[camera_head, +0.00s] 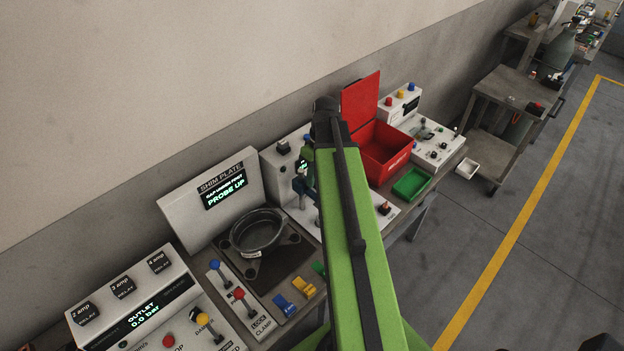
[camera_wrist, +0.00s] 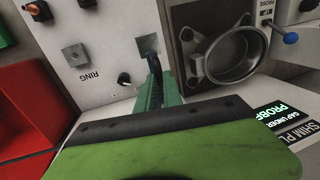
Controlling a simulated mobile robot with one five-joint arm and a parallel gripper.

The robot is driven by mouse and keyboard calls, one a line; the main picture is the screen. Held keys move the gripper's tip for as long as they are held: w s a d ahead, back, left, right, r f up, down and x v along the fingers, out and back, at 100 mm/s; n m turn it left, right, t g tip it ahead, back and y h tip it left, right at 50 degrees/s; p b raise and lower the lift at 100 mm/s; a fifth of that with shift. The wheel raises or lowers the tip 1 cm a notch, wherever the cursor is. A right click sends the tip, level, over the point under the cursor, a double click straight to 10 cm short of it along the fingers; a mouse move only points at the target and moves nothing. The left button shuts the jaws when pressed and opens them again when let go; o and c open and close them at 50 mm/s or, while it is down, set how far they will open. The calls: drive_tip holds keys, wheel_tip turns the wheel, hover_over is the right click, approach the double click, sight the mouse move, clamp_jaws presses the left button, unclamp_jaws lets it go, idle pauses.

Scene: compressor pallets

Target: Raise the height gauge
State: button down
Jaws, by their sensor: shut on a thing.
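My gripper (camera_wrist: 153,78) is in the wrist view, its green jaws close together on a slim dark piece (camera_wrist: 149,46) at their tips. This piece appears to be part of the height gauge, but most of it is hidden behind my gripper. In the head view my green arm hides the jaws and part of the gauge's white panel (camera_head: 281,165). A dark blue upright part (camera_head: 302,188) shows just left of the arm. The shim plate display (camera_head: 225,191) reads "PROBE UP". The round dark ring fixture (camera_head: 258,232) stands in front of it.
An open red box (camera_head: 384,150) and a green tray (camera_head: 411,184) lie right of my arm. An outlet panel (camera_head: 134,296) and clamp levers (camera_head: 239,295) are at the lower left. A grey cart (camera_head: 508,88) stands farther back.

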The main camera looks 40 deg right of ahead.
wheel_tip(320, 180, up, 2)
drive_tip(key=shift+r+p, duration=0.1)
drive_tip(key=shift+p, duration=0.25)
drive_tip(key=c, duration=2)
unclamp_jaws()
drive_tip(key=shift+c, duration=0.2)
drive_tip(key=o, duration=0.6)
drive_tip(key=shift+f, duration=0.2)
drive_tip(key=shift+c, duration=0.2)
drive_tip(key=shift+r, duration=0.1)
drive_tip(key=d+r+p, duration=0.3)
drive_tip(key=r+p, duration=1.3)
drive_tip(key=r, duration=0.1)
drive_tip(key=shift+w+d+p, duration=0.15)
drive_tip(key=shift+w+p, duration=0.05)
drive_tip(key=shift+p, duration=0.15)
